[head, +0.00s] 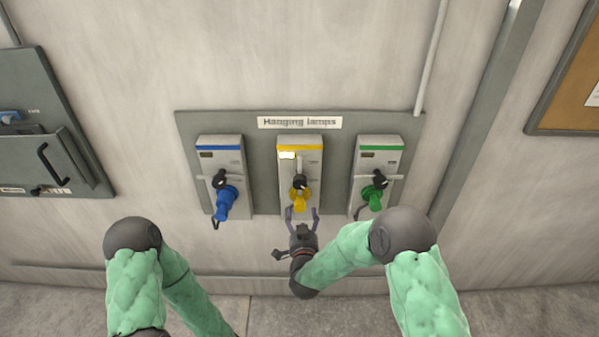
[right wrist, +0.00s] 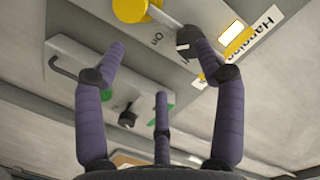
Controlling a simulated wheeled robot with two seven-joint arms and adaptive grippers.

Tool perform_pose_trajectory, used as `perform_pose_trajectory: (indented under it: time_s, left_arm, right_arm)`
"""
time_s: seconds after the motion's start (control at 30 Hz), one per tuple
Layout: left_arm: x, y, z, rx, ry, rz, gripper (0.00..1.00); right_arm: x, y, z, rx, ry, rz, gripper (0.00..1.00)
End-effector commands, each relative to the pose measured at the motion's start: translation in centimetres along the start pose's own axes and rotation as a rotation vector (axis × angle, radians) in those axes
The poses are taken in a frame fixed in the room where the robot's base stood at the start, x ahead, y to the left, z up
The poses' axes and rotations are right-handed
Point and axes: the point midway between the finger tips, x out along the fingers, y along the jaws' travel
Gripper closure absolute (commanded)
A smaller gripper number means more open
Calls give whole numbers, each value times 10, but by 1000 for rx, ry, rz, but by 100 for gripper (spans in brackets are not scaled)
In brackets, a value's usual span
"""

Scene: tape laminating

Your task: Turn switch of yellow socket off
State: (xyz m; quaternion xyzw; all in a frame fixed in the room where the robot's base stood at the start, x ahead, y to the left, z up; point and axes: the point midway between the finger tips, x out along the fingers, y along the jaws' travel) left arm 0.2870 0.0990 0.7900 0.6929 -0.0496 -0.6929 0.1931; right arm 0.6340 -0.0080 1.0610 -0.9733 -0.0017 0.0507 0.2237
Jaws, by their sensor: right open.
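The yellow socket (head: 313,172) is the middle one of three on a grey wall panel, with a yellow stripe and a lit indicator at its top. Its switch (head: 299,165) has a pale lever standing upright and a black knob. A yellow plug (head: 299,201) sits below the knob. My right gripper (head: 302,212) is open just below and around the lower part of this plug, with a finger to either side. In the right wrist view, the open fingers (right wrist: 163,80) are spread and empty, and the pale lever (right wrist: 168,20) shows beyond them. My left gripper is out of view.
A blue socket (head: 207,166) stands to the left and a green socket (head: 367,160) to the right, both with levers lying sideways. A grey box (head: 60,120) is on the far left wall. A pipe (head: 431,55) runs down to the panel's upper right.

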Motion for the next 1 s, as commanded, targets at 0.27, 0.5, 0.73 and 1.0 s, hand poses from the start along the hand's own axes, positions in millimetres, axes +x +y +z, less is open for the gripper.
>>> perform_pose_trajectory:
  time_s: [0.27,0.5,0.73,1.0]
  left_arm:
    - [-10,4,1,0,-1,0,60]
    - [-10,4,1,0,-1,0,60]
    - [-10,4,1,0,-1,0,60]
    - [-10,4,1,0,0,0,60]
  right_arm:
    - [7,-28,-36,20,104,-20,30]
    - [43,-27,-38,20,103,-20,30]
    - [82,-28,-43,21,103,-20,30]
    - [106,-29,-45,19,101,-21,30]
